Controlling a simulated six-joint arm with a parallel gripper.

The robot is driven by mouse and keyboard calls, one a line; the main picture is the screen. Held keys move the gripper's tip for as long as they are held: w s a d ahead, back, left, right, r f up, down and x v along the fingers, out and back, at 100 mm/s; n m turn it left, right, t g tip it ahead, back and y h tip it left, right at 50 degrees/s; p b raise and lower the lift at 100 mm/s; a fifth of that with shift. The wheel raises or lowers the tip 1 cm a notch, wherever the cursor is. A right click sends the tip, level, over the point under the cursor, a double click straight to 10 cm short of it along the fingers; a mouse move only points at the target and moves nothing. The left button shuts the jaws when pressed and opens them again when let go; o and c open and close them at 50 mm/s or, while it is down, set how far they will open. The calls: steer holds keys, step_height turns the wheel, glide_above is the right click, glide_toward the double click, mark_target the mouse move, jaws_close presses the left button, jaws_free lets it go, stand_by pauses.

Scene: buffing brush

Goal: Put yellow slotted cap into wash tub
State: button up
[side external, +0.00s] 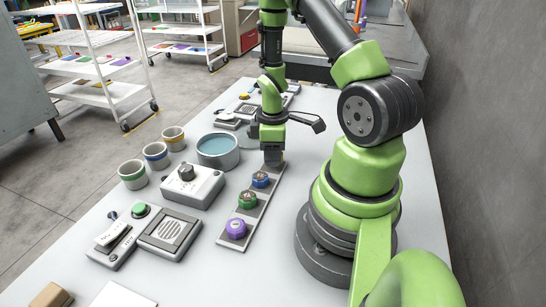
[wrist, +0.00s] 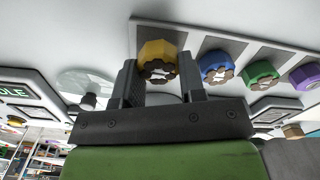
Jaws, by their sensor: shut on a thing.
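The yellow slotted cap (wrist: 158,52) is between the two fingers of my gripper (wrist: 160,78) in the wrist view, at the end of the grey strip (wrist: 190,37). My gripper (side external: 272,160) points down at the far end of the strip (side external: 231,224) in the side view and hides the cap there. My gripper is shut on the cap; whether the cap touches the strip cannot be told. The wash tub (side external: 218,162), round and grey with blue-green liquid, stands just left of my gripper in the side view.
Blue (side external: 261,179), green (side external: 248,200) and purple (side external: 236,229) caps sit along the strip. Left of it are a knob box (side external: 203,188), a grille box (side external: 170,232) and cups with green (side external: 132,177), blue (side external: 156,158) and yellow (side external: 174,140) bands.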

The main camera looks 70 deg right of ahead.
step_height(320, 180, up, 7)
steer(key=shift+r, duration=0.1)
steer(key=w+a+r, duration=0.1)
steer(key=w+a, duration=0.1)
steer(key=w, duration=1.2)
steer(key=shift+n, duration=0.4)
steer(key=f, duration=0.5)
steer(key=shift+w, duration=0.25)
steer(key=shift+f, duration=2.25)
steer(key=shift+f, duration=0.15)
steer(key=o, duration=0.6)
